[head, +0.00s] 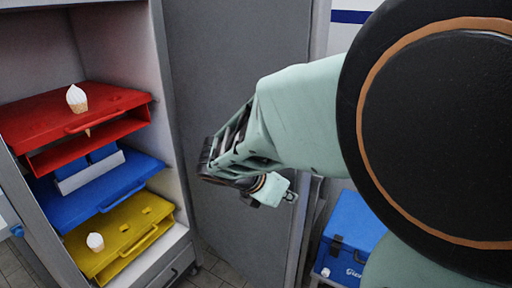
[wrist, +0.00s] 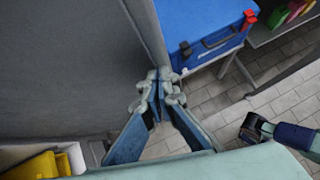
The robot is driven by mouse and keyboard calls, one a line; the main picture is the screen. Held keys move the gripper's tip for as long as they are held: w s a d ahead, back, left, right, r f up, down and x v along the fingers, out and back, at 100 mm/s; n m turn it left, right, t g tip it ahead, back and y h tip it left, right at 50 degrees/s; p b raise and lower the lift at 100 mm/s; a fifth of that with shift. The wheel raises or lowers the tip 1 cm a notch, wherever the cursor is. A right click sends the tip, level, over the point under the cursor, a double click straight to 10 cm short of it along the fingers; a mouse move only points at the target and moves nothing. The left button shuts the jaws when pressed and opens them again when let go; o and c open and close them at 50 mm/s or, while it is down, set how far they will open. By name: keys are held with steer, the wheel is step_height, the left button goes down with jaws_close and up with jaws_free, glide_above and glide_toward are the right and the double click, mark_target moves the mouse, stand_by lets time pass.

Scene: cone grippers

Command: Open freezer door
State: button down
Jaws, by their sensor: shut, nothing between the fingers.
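The freezer stands open in the head view, its grey door (head: 240,120) swung out to the right of the cabinet (head: 160,60). The door's inner face shows, and no handle is visible. My gripper (head: 280,190) is in front of the door, near its right edge. In the wrist view my gripper (wrist: 157,92) has its fingertips together and empty, beside the edge of the grey door (wrist: 70,70). Whether they touch the door I cannot tell.
Inside the cabinet are a red tray (head: 40,120), a blue tray (head: 80,205) and a yellow tray (head: 110,245). Small white ice cream cones (head: 77,98) stand there. A blue box (head: 350,235) stands beyond the door, also in the wrist view (wrist: 195,25).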

steer(key=w+d+n+p, duration=0.1)
steer(key=w+d+p, duration=0.3)
steer(key=w+d, duration=0.8)
steer(key=shift+w+d+t+y, duration=0.3)
steer(key=shift+w+d, duration=0.1)
steer(key=shift+d, duration=0.3)
steer(key=shift+a, duration=0.1)
